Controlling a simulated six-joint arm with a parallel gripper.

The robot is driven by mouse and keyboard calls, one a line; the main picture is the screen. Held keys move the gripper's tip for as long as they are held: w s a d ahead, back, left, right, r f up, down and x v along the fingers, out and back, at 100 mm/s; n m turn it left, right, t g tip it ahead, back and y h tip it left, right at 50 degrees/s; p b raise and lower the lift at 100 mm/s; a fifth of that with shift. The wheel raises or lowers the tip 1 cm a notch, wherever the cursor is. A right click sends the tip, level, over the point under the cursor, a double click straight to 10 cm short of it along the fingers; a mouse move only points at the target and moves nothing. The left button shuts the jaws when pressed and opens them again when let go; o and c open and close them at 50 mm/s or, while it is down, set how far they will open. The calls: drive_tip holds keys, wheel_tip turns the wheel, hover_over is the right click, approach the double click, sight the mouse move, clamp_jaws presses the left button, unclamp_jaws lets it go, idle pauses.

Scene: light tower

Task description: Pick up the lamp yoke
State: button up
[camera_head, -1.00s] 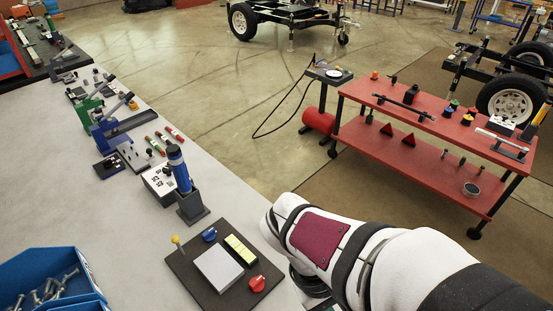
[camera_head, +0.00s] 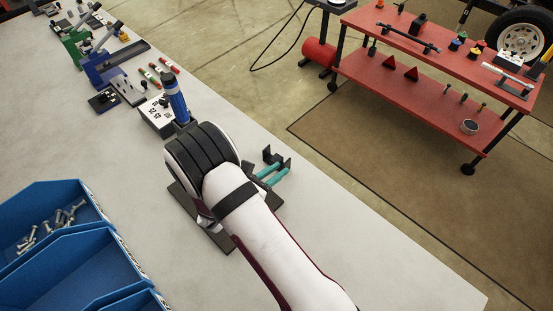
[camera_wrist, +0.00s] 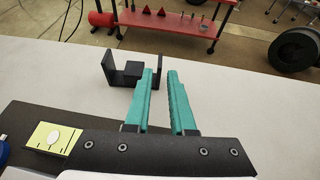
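The lamp yoke looks like a black U-shaped bracket with upright ends, standing on the pale bench. It shows in the head view (camera_head: 280,157) and at upper left of centre in the wrist view (camera_wrist: 117,76). My gripper (camera_head: 272,172) has two teal fingers, which also show in the wrist view (camera_wrist: 160,72). The fingers are apart with a narrow gap and hold nothing. Their tips are close to the yoke. The left finger overlaps its right upright in the wrist view, so I cannot tell whether they touch.
A dark plate (camera_head: 215,238) lies under my wrist, and a yellow block (camera_wrist: 53,138) shows beside my gripper. A blue torch-like tool (camera_head: 176,101) stands behind my wrist. Blue bins (camera_head: 75,262) with bolts stand at left. The bench is clear to the lower right.

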sight(287, 163)
drive_tip(key=x, duration=0.5)
drive_tip(key=shift+r, duration=0.1)
clamp_jaws()
idle(1.2)
